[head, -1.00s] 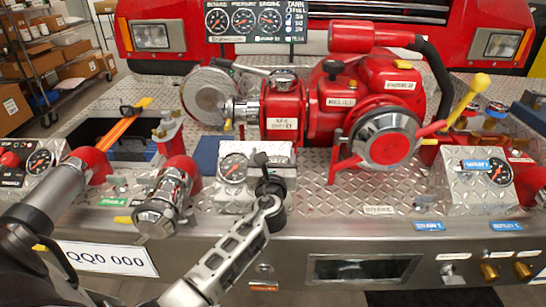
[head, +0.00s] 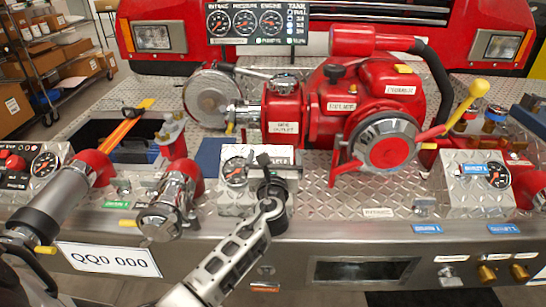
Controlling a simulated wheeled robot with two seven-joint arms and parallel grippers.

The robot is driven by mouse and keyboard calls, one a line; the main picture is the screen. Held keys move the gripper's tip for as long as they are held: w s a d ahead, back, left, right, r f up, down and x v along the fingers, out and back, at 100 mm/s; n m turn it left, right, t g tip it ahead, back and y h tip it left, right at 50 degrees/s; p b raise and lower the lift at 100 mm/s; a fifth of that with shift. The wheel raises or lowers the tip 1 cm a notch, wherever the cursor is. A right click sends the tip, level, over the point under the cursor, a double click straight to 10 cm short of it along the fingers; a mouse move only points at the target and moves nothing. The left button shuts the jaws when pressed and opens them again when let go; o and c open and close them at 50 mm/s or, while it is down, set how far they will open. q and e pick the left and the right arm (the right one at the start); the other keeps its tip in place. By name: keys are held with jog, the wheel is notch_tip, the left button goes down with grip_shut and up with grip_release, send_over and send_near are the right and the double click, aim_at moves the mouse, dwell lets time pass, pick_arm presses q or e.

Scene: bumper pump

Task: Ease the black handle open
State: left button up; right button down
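My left gripper (head: 268,168) is black and small in the head view, at the end of a pale, slotted arm link. It is in front of the metal box with a round gauge (head: 234,172) and covers part of that box. Whether its fingers are apart or touch anything is too small and dark to tell. No black handle stands out clearly beside it; one may be hidden behind it. Other black grips show: a black-tipped lever (head: 223,65) above the round metal cap, and a black knob (head: 335,71) on the red pump (head: 366,100). My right gripper is not seen.
A red pipe with a grey cylinder (head: 60,205) and a chrome outlet (head: 168,208) stand to the left. A yellow-tipped lever (head: 465,105) rises at the right. The diamond-plate deck (head: 335,195) is mostly bare right of the gauge box.

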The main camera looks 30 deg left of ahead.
pick_arm(q)
jog(key=shift+s, duration=0.1)
jog(key=shift+s+d, duration=0.15)
jog(key=shift+s, duration=0.05)
jog(key=v, duration=1.5)
jog(key=shift+s+b, duration=0.2)
jog(key=shift+b, duration=0.2)
dwell(2.2)
